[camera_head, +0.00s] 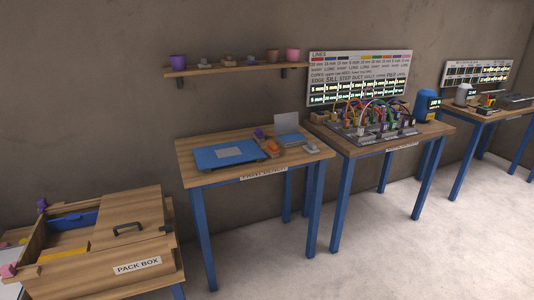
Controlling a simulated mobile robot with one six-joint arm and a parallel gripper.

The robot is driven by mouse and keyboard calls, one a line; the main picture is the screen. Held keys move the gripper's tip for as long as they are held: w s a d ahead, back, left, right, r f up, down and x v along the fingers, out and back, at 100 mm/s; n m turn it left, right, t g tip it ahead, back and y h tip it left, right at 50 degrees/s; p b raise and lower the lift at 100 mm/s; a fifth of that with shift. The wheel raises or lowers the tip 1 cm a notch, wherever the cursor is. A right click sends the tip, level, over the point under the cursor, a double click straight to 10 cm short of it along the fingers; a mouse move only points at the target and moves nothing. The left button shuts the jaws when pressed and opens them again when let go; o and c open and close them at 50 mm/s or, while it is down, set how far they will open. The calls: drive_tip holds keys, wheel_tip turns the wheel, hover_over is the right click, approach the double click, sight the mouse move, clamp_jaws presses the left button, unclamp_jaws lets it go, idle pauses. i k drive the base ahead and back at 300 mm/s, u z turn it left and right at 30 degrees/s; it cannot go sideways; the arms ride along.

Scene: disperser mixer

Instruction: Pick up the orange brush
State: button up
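A small orange item (273,147), which may be the orange brush, lies on the middle wooden table (195,147) with blue legs. It is to the right of a flat blue panel or tray (228,154). It is too small to make out bristles or a handle. My gripper is not in view, and nothing in view touches the orange item.
A purple item (259,133), a grey item (311,149) and an upright pale panel (286,123) stand near it. A wall shelf (235,69) with cups hangs above. The PACK BOX (138,266) is at the lower left. The floor (390,260) in front is clear.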

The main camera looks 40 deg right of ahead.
sight(273, 150)
drive_tip(key=z, duration=0.1)
drive_tip(key=i, duration=0.9)
drive_tip(key=u, duration=0.05)
